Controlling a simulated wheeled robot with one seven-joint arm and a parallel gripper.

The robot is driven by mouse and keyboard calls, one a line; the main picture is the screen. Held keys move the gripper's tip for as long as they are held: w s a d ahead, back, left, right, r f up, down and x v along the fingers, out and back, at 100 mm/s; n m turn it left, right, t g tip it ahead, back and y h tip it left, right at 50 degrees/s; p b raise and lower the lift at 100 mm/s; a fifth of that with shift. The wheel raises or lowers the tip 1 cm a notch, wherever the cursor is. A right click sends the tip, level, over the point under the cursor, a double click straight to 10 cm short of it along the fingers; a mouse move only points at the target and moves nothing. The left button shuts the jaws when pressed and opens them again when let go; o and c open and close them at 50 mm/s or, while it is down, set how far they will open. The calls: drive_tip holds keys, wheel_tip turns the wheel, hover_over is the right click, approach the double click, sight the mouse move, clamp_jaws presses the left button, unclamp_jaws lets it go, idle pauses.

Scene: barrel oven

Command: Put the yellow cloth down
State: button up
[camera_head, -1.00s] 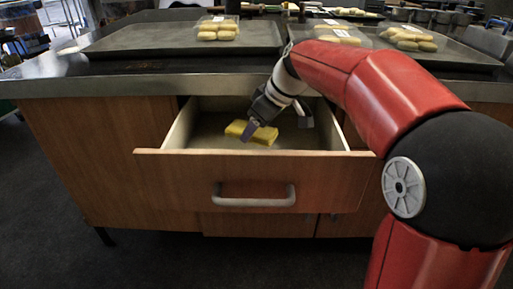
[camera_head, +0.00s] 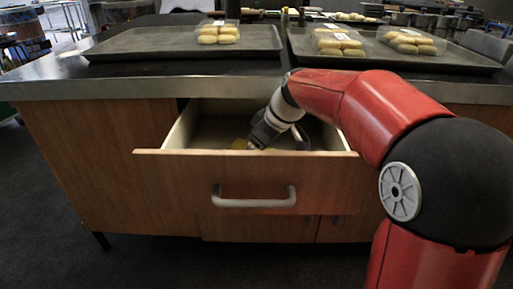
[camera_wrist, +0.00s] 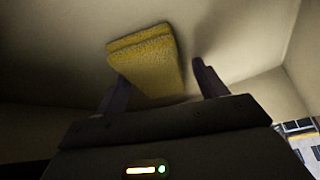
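The yellow cloth (camera_wrist: 145,58) is a folded, fuzzy pad in the wrist view, lying low inside the open drawer (camera_head: 247,165). The cloth is between and beyond the fingers, close to the left one, with a clear gap to the right one. I cannot tell whether the left finger touches it. The drawer front hides my fingertips in the head view.
The drawer's wooden front, with its grey handle (camera_head: 253,197), and its side walls surround my gripper. The dark countertop (camera_head: 160,83) overhangs the back of the drawer. Trays (camera_head: 185,43) with packs of bread rolls (camera_head: 218,34) stand on it. Bare drawer floor shows around the cloth.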

drive_tip(key=shift+o, duration=0.5)
drive_tip(key=shift+d+f, duration=0.1)
drive_tip(key=shift+f, duration=0.05)
drive_tip(key=shift+r, duration=0.25)
drive_tip(key=p+v, duration=0.1)
drive_tip(key=v, duration=1.1)
drive_tip(key=shift+p, duration=0.3)
